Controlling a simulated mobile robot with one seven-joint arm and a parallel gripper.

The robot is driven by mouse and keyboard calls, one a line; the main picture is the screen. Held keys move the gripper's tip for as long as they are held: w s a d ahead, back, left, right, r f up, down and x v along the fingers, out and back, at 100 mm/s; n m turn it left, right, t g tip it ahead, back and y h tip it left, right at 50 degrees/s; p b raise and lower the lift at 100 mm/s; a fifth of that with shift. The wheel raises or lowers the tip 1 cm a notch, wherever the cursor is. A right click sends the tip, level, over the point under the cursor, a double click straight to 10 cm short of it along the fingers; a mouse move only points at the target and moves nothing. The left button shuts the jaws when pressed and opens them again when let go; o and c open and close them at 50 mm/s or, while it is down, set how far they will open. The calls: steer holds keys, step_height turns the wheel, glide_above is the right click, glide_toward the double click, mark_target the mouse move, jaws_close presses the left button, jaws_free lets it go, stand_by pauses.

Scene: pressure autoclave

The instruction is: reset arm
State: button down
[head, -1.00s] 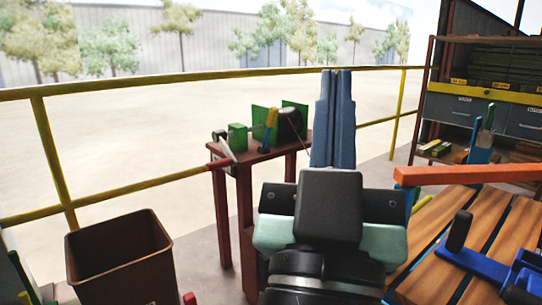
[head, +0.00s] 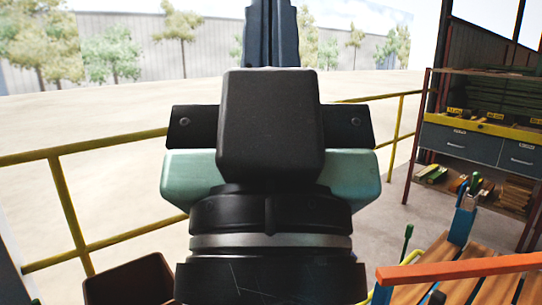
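My gripper (head: 271,35) is raised in the middle of the head view, seen from behind. Its dark body and pale green housing fill the centre. The two blue-grey fingers point up and away, side by side with no visible gap. Nothing shows between them, and their tips are cut off by the top edge. The gripper is well above the floor and touches nothing that I can see. It hides what lies behind it.
A yellow railing (head: 110,150) runs behind my arm. A brown bin (head: 128,282) stands at the lower left. On the right are a wooden slatted bench (head: 480,262) with an orange bar (head: 460,268) and a shelf unit (head: 470,145) with drawers.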

step_height(320, 180, up, 16)
steer(key=p, duration=1.3)
